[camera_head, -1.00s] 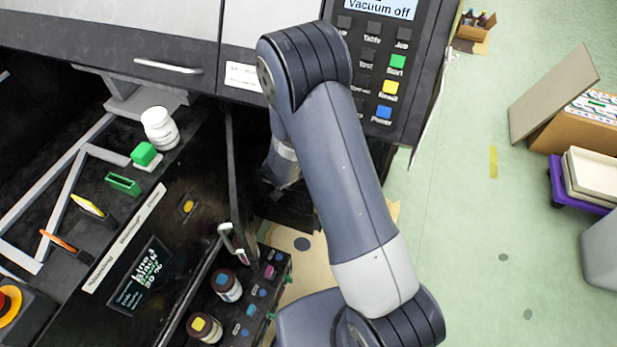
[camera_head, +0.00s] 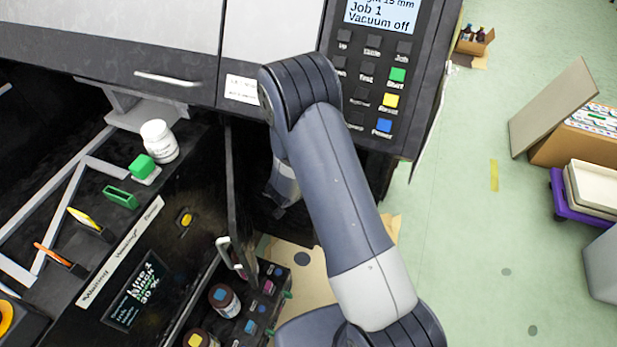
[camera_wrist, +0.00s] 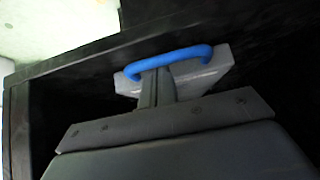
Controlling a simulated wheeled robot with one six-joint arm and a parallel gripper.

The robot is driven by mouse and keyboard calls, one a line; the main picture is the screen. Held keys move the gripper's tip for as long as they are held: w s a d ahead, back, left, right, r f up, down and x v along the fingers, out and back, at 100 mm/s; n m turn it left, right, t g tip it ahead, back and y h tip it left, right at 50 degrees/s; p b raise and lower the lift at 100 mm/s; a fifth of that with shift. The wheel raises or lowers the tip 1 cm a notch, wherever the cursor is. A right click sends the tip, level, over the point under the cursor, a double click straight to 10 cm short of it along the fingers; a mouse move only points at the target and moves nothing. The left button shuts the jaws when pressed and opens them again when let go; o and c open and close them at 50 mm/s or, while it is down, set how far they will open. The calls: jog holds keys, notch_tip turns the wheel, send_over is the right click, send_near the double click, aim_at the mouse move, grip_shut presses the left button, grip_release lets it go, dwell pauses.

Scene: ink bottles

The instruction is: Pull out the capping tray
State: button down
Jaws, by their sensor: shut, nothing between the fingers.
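In the wrist view a light grey tray front (camera_wrist: 217,70) with a blue handle (camera_wrist: 172,60) shows inside a dark recess; I take it for the capping tray. My gripper (camera_wrist: 156,88) is shut and empty. Its narrow fingers reach up to the blue handle, and their tips overlap the handle's near side. I cannot tell whether they touch it or sit behind it. In the head view my arm reaches into the dark opening under the control panel (camera_head: 375,75). The tray and the gripper tips are hidden there.
An open black door (camera_head: 236,190) stands left of my arm. Ink bottles (camera_head: 224,300) stand below it on a black shelf. Dark walls (camera_wrist: 70,62) border the recess.

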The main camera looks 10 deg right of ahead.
jog(key=s+a, duration=0.3)
jog(key=s, duration=0.2)
jog(key=shift+s+a, duration=0.4)
